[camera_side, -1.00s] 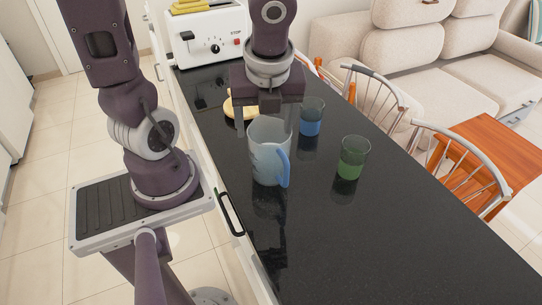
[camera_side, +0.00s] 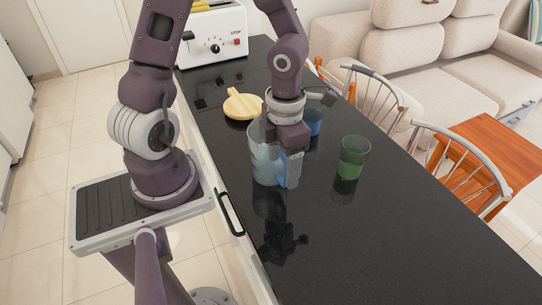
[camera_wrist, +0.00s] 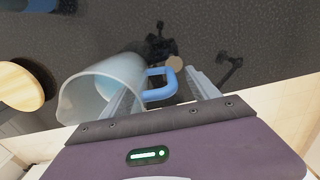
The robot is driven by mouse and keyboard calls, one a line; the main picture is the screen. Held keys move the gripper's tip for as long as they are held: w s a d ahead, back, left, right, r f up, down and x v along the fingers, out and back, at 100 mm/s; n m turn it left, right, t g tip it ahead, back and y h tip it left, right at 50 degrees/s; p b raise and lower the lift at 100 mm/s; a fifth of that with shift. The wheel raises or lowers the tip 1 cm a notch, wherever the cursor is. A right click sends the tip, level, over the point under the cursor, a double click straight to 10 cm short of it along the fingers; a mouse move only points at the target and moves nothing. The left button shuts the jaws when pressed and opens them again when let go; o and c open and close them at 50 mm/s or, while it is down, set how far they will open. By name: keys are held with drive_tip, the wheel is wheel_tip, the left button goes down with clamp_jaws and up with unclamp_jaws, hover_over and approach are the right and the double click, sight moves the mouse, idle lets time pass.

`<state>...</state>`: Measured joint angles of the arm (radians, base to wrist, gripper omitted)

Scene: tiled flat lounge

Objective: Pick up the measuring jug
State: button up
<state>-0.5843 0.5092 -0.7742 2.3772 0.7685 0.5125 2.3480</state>
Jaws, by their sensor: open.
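The measuring jug (camera_side: 260,165) is a clear, bluish jug with a blue handle, upright on the black counter. In the wrist view the jug (camera_wrist: 82,92) is at left, its mouth facing the camera. My gripper (camera_side: 283,170) is low over the jug's handle side and hides part of its rim and handle. In the wrist view the open fingers of my gripper (camera_wrist: 160,82) stand on either side of the blue handle (camera_wrist: 161,91). The left finger appears between the jug's wall and the handle. The right finger is outside, with a visible gap to the handle.
A glass with green contents (camera_side: 353,160) stands right of the jug. A glass with blue contents (camera_side: 314,121) is behind my gripper, partly hidden. A round wooden board (camera_side: 242,106) and a white toaster (camera_side: 215,45) are farther back. The near counter (camera_side: 390,240) is clear.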

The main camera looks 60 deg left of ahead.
clamp_jaws()
drive_tip(key=shift+r, duration=0.15)
idle(0.4)
